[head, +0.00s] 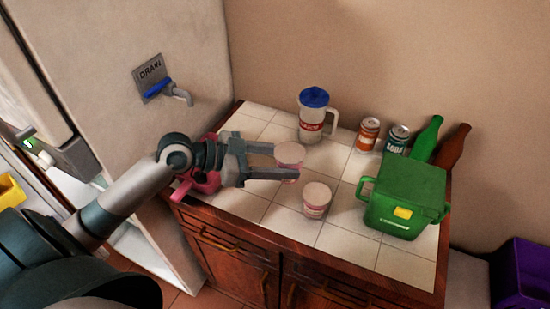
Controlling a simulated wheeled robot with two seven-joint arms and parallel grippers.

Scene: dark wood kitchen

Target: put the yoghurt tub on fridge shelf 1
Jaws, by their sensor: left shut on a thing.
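Two similar pale tubs with pinkish lids and pink bands are at the tiled counter. My left gripper (275,161) reaches in from the left and is shut on the farther tub (290,153), with a finger on either side of it. I cannot tell whether that tub still touches the tiles. The other tub (316,199) stands upright on the counter, nearer and just right of the gripper. Labels are too small to read, so I cannot tell which is yoghurt. No fridge shelf can be made out. My right gripper is out of view.
On the counter (345,240) stand a blue-lidded jug (314,115), two cans (368,134), green (428,138) and brown (455,146) bottles, and a green lidded box (408,195). A pink pot (203,181) is partly behind my arm. A drain tap (170,90) juts out left.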

